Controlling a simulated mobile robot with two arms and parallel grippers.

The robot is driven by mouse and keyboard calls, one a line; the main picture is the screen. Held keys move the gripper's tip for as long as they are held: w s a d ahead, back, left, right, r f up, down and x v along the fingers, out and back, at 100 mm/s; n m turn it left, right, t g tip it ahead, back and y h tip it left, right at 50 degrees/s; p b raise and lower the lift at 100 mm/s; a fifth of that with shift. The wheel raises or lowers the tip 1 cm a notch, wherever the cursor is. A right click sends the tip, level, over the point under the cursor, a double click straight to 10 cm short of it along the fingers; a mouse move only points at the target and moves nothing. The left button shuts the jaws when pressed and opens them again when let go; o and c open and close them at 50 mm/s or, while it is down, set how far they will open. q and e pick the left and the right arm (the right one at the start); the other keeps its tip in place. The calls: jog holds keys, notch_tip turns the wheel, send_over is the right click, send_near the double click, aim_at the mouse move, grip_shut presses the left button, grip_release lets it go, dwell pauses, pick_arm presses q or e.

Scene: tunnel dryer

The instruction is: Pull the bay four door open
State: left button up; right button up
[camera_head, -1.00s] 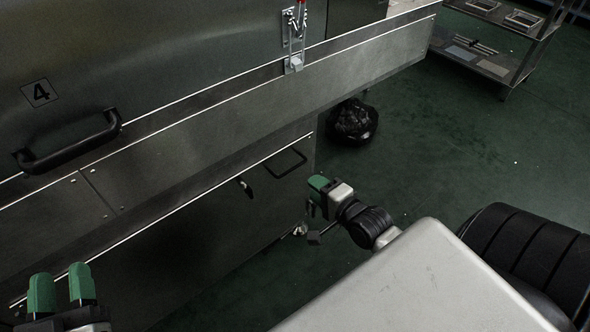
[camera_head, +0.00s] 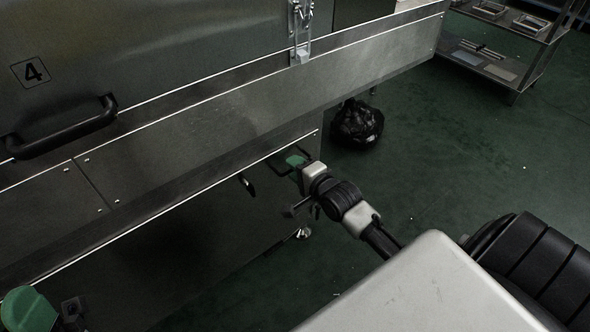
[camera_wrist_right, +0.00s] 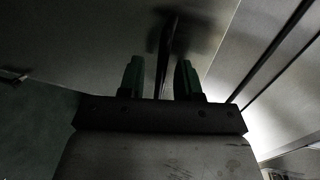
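The door marked 4 (camera_head: 150,50) is a grey metal panel at upper left, looking shut, with a black bar handle (camera_head: 62,132). A metal latch (camera_head: 300,32) stands at its right. A lower panel (camera_head: 215,215) carries a smaller dark loop handle (camera_head: 304,152). My right gripper (camera_head: 292,161) is at this lower handle. In the right wrist view its green fingers (camera_wrist_right: 159,78) are apart, with a dark bar (camera_wrist_right: 163,62) between them; contact is unclear. My left gripper (camera_head: 45,308) is at the bottom left edge, partly cut off, below the door handle.
A metal ledge (camera_head: 230,112) juts out between the door and the lower panel. A small black catch (camera_head: 247,185) sits on the lower panel. A black bag (camera_head: 357,124) lies on the green floor. A rack (camera_head: 500,60) stands at upper right. Floor between is mostly clear.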

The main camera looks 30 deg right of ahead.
jog(key=shift+w, duration=0.25)
grip_shut()
jog(key=shift+s, duration=0.15)
